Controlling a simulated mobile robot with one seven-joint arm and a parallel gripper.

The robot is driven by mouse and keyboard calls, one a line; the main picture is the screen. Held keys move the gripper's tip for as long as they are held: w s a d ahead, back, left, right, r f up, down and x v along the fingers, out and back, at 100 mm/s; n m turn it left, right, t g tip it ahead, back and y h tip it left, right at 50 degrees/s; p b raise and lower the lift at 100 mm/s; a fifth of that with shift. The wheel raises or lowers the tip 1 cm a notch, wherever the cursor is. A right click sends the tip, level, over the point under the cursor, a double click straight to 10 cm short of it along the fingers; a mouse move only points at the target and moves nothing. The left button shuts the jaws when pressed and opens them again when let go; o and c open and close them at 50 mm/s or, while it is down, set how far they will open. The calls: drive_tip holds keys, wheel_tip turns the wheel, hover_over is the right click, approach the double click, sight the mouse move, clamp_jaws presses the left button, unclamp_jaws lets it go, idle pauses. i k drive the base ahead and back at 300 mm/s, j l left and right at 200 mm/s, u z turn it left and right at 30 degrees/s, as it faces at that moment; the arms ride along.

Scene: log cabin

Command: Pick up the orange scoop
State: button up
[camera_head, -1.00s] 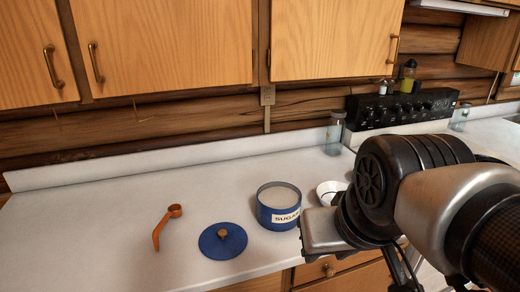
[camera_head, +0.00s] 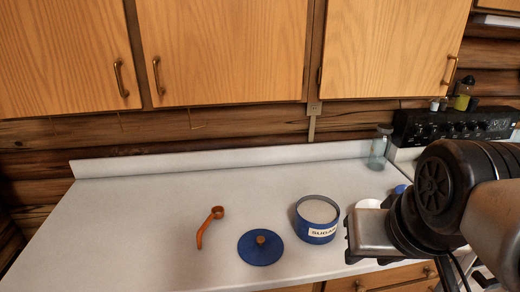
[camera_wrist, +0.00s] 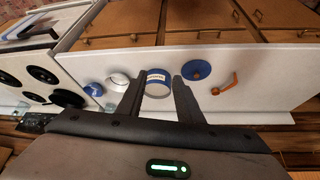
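The orange scoop (camera_head: 210,226) lies on the white countertop, left of a blue lid (camera_head: 261,248) with an orange-brown knob. It also shows in the wrist view (camera_wrist: 226,84), right of the lid (camera_wrist: 196,70). A blue sugar canister (camera_head: 317,222), open at the top with white contents, stands right of the lid. My gripper shows in the wrist view (camera_wrist: 158,82), its two dark fingers apart and nothing held between them. The canister (camera_wrist: 158,84) appears beyond the gap between the fingers. In the head view my arm is at the right, away from the scoop, and the fingertips are hidden.
The countertop (camera_head: 150,215) is clear left of and behind the scoop. A glass jar (camera_head: 379,148) stands at the back right near a black control panel (camera_head: 450,122). Wooden cabinets (camera_head: 230,50) hang above. A white bowl (camera_wrist: 118,81) sits beside the canister.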

sight(218, 212)
drive_tip(key=i+j+u, duration=0.15)
drive_tip(key=j, duration=0.25)
drive_tip(key=i+j+u, duration=0.15)
drive_tip(key=j, duration=0.25)
drive_tip(key=i+j+u, duration=0.15)
drive_tip(key=j, duration=0.25)
